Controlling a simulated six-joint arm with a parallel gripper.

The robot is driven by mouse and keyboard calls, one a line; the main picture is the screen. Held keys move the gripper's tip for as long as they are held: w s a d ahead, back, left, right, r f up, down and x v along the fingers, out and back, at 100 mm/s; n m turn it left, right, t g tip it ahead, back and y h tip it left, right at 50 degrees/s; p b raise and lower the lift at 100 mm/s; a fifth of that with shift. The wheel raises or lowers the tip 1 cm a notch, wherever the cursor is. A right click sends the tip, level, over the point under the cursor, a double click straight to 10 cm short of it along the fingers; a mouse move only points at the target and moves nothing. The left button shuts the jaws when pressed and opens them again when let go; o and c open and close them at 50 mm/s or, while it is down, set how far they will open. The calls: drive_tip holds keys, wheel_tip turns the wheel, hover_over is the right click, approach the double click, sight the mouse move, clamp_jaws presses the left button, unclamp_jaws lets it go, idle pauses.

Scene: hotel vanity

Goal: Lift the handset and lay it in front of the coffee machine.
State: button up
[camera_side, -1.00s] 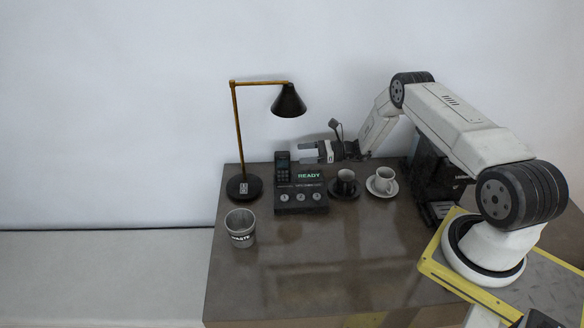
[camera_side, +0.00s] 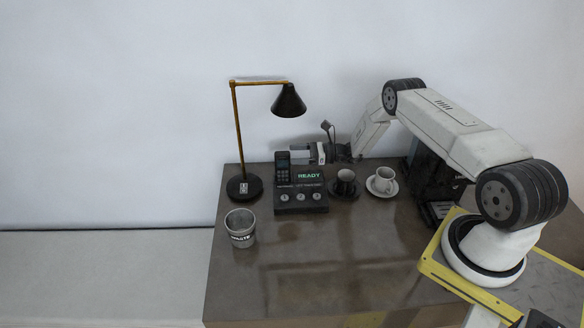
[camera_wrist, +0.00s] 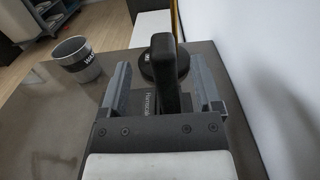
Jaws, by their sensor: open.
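The black handset (camera_side: 283,166) stands upright in the left part of the black phone base (camera_side: 313,203), whose screen reads READY. In the wrist view the handset (camera_wrist: 166,72) rises between the two grey fingers of my gripper (camera_wrist: 160,88), with a gap on each side. The dark coffee machine (camera_side: 425,185) stands at the right, partly hidden behind my arm.
A black cup (camera_side: 346,182) and a white cup (camera_side: 384,178) on saucers stand between the phone base and the coffee machine. A lamp (camera_side: 244,188) stands left of the phone. A waste bin (camera_side: 240,228) sits front left. The front of the table (camera_side: 330,265) is clear.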

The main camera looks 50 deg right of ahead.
sight(282, 153)
drive_tip(key=shift+x, duration=2.4)
drive_tip(key=shift+w+d+f, duration=0.1)
clamp_jaws()
